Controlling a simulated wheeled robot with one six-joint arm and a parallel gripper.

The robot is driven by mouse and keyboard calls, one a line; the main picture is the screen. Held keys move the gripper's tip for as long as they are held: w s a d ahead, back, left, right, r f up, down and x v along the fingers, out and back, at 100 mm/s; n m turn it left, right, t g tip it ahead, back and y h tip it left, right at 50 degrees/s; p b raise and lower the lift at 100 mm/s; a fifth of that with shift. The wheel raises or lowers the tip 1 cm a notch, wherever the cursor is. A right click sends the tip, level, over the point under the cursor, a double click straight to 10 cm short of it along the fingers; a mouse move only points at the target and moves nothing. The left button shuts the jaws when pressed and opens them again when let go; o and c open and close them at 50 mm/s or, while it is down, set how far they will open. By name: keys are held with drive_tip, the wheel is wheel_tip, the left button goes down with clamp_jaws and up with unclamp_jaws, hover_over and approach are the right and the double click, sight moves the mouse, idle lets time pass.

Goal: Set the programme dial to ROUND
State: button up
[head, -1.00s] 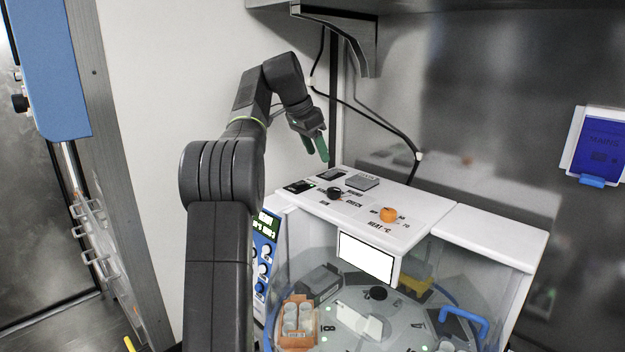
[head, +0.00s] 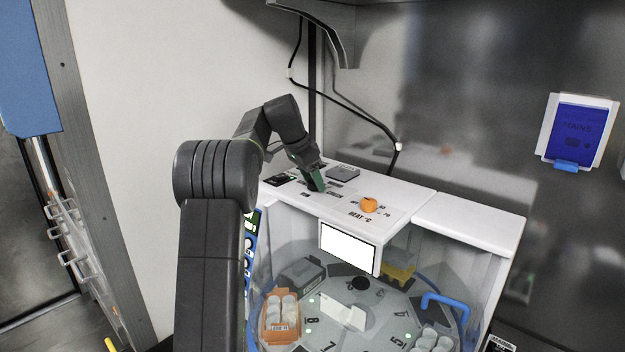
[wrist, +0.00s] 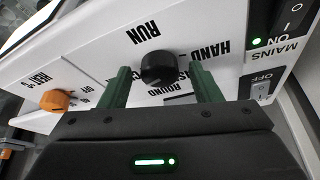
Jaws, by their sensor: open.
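The black programme dial (wrist: 158,68) is on the white top panel in the wrist view, with the printed words RUN (wrist: 148,33), HAND (wrist: 208,50) and ROUND (wrist: 166,89) near it. Which word its pointer faces cannot be made out. My gripper (wrist: 160,74) is open, with one green finger on each side of the dial and gaps showing between fingers and dial. In the head view my gripper (head: 317,186) is down at the panel and hides the dial.
An orange heat dial (head: 369,205) is to the right on the same panel; a grey block (head: 343,172) is behind. The MAINS switch (wrist: 291,18) has a green light beside it. A screen (head: 348,246) and a clear-walled carousel are below the panel.

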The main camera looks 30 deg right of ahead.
drive_tip(key=shift+d+f, duration=0.1)
drive_tip(key=shift+f, duration=0.05)
drive_tip(key=shift+c, duration=0.3)
drive_tip(key=c, duration=0.9)
drive_tip(key=shift+n, duration=0.3)
drive_tip(key=n+t+p, duration=0.1)
drive_tip(key=n, duration=0.1)
drive_tip(key=n+t+p, duration=0.1)
drive_tip(key=n, duration=0.2)
drive_tip(key=shift+s+r+p, duration=0.2)
drive_tip(key=shift+p, duration=0.15)
drive_tip(key=shift+d+n+t+y+p, duration=0.1)
drive_tip(key=shift+n+t+y+p, duration=0.3)
drive_tip(key=shift+n, duration=0.65)
drive_tip(key=shift+n+t+y+p, duration=0.2)
drive_tip(key=shift+n+t+p, duration=0.3)
drive_tip(key=shift+n, duration=0.55)
drive_tip(key=shift+f, duration=0.1)
